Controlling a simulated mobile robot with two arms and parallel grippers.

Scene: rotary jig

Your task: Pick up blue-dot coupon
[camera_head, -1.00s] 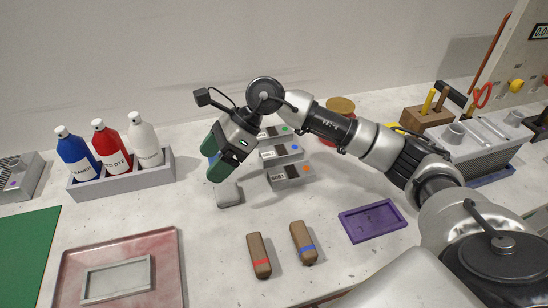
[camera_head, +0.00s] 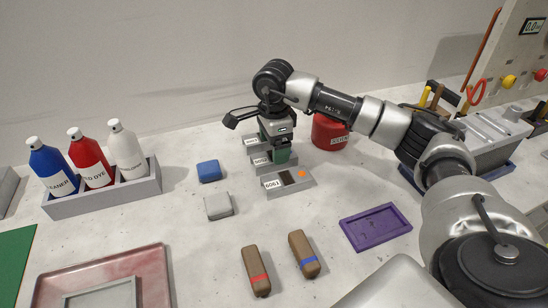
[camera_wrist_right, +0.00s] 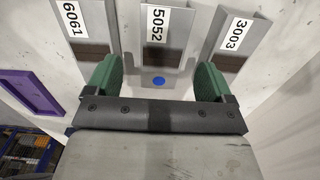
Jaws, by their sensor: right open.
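The grey holder labelled 5052 (camera_wrist_right: 168,30) is in the middle of the right wrist view, with a dark brown strip and a blue dot (camera_wrist_right: 158,82) at its near end. My right gripper (camera_wrist_right: 155,84) is open, its green fingers on either side of that end. I cannot tell whether they touch it. In the head view my right gripper (camera_head: 278,152) points down over the middle holder and hides most of it, including the blue dot. My left gripper is not in view.
The 6061 holder (camera_head: 274,184), with an orange dot, stands in front; the 3003 holder (camera_wrist_right: 228,42) flanks the other side. A red tin (camera_head: 328,131) is close behind the gripper. Blue (camera_head: 209,171) and grey (camera_head: 218,207) blocks lie left; a purple tray (camera_head: 350,232) lies right.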

